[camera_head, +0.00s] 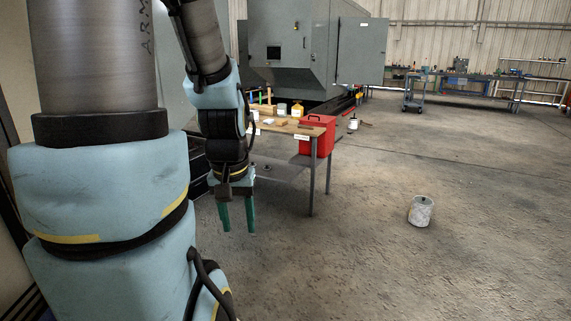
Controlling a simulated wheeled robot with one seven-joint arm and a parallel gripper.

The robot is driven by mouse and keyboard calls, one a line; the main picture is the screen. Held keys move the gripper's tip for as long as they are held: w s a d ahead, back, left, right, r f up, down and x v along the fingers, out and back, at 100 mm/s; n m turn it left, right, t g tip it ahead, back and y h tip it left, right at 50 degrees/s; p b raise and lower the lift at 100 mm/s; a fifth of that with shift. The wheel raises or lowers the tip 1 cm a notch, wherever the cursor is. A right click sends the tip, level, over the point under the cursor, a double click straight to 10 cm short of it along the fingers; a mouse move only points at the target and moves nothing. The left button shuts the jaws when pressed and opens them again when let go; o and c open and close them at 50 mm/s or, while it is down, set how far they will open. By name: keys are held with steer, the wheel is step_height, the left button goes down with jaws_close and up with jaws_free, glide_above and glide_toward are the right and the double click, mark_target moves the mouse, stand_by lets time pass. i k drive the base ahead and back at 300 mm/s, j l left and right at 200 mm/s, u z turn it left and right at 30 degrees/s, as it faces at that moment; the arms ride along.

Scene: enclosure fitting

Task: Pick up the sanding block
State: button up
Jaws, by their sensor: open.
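My gripper (238,226) hangs pointing down in front of the workbench, its two green fingers apart with nothing between them. The workbench (310,128) has a wooden top with several small items on it. A small tan block (281,122) lies near the front of the top and may be the sanding block, but it is too small to be sure. A small white item (268,121) lies just left of it. My arm hides the left part of the bench.
A red container (318,137) is at the bench's right end. A large grey machine (300,50) stands behind. A whitish bucket (421,211) stands on the open concrete floor at right.

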mark_target(283, 123)
steer(key=i+z, duration=0.25)
steer(key=i, duration=1.95)
steer(key=i+u, duration=0.15)
steer(key=i, duration=0.4)
steer(key=i+l+u, duration=0.1)
steer(key=i, duration=0.45)
steer(key=i+l+u, duration=0.15)
steer(key=i, duration=0.4)
steer(key=i+l+u, duration=0.85)
steer(key=i, duration=0.15)
